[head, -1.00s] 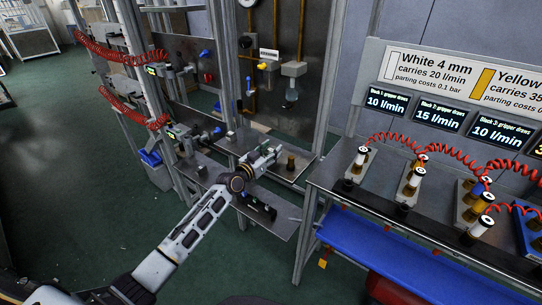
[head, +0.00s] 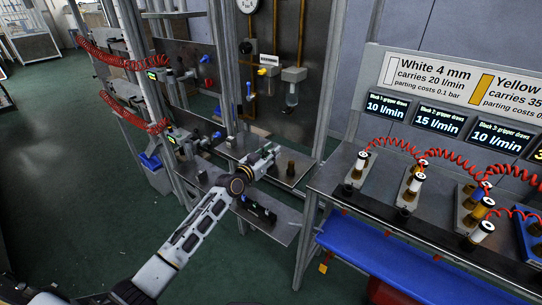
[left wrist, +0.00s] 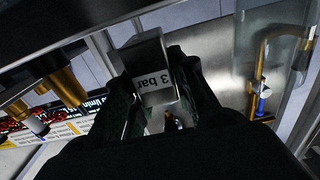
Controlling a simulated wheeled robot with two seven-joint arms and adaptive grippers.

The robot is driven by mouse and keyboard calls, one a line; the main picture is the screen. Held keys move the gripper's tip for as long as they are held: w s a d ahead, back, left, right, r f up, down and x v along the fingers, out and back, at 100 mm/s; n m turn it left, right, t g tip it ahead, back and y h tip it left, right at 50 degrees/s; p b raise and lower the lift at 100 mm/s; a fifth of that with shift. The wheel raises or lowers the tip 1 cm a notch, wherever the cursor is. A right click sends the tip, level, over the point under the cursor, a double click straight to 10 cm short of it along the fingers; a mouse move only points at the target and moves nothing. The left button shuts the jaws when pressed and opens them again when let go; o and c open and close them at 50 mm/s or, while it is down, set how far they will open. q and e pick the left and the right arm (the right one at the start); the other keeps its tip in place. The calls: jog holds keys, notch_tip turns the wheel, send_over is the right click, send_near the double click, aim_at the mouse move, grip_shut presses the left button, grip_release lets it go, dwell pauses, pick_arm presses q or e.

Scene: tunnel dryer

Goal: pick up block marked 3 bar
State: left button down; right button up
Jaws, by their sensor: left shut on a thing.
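In the head view my left gripper (head: 271,155) is over the small metal shelf (head: 300,170) in the middle. The block is too small and covered there to make out clearly. My right gripper is not in view.
A dark brass-coloured cylinder (head: 291,168) stands on the shelf close to the gripper. A lower shelf (head: 279,226) and upright frame posts surround the arm. A bench with several fittings and red coiled hoses (head: 398,143) is at right.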

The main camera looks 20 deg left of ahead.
pick_arm(q)
notch_tip(320, 180, up, 7)
jog(key=shift+r+p, duration=0.2)
jog(key=shift+p, duration=0.3)
jog(key=shift+r, duration=0.75)
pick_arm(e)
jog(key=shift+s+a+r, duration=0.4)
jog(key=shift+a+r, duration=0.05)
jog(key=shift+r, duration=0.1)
